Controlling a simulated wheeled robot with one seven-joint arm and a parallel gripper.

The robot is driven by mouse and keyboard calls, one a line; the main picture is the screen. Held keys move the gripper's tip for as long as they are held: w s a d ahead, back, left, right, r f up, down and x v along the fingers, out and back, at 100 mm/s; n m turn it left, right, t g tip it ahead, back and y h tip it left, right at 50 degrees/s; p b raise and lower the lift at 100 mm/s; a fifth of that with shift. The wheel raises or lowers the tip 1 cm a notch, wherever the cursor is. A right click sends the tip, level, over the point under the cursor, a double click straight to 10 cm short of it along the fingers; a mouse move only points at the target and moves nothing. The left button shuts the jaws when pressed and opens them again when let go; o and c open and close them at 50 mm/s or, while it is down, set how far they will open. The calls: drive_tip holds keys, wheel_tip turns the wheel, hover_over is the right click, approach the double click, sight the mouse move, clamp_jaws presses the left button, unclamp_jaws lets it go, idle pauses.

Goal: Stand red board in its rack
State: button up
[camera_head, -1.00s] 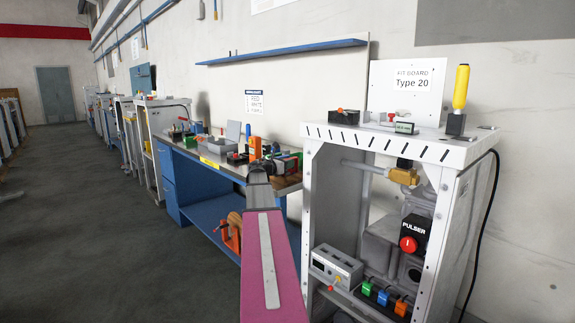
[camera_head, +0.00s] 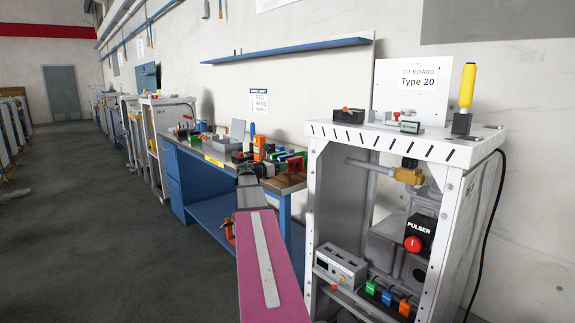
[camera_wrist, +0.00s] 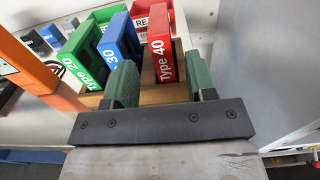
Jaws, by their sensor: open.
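The red board (camera_wrist: 160,52), marked Type 40, shows in the wrist view at the right of a row in a wooden rack (camera_wrist: 150,95). It appears to stand upright there. A blue board (camera_wrist: 120,38), marked 30, and a green board (camera_wrist: 82,62), marked Type 20, stand to its left. My gripper (camera_wrist: 162,80) is open, with its green fingers apart on either side of the red board's line. No finger visibly touches the red board. In the head view my gripper (camera_head: 247,170) is over the bench beside the rack (camera_head: 287,181), and details there are small.
The blue bench (camera_head: 215,160) carries an orange item (camera_head: 259,146) and a grey bin (camera_head: 226,144) near my gripper. A white test frame (camera_head: 312,215) with a pulser (camera_head: 418,232) stands close on the right. The floor on the left is open.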

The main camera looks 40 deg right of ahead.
drive_tip(key=shift+s+a, duration=0.2)
drive_tip(key=shift+a, duration=1.95)
drive_tip(key=s+a+f+m+y, duration=0.3)
drive_tip(key=a+f+m+y, duration=0.1)
drive_tip(key=a+f, duration=0.65)
drive_tip(key=s+a+f+m+y, duration=0.2)
drive_tip(key=a+f+m+y, duration=0.2)
drive_tip(key=a+f, duration=0.65)
drive_tip(key=s+a+f+m+y, duration=0.5)
drive_tip(key=a+f, duration=0.3)
drive_tip(key=a, duration=0.4)
drive_tip(key=s+a+f+m+g+y, duration=0.1)
drive_tip(key=s+a+f+m+y, duration=0.4)
drive_tip(key=s+a+f, duration=0.3)
drive_tip(key=a+f+m, duration=0.1)
drive_tip(key=a, duration=0.2)
drive_tip(key=shift+s+a+g, duration=0.3)
drive_tip(key=shift+a, duration=0.1)
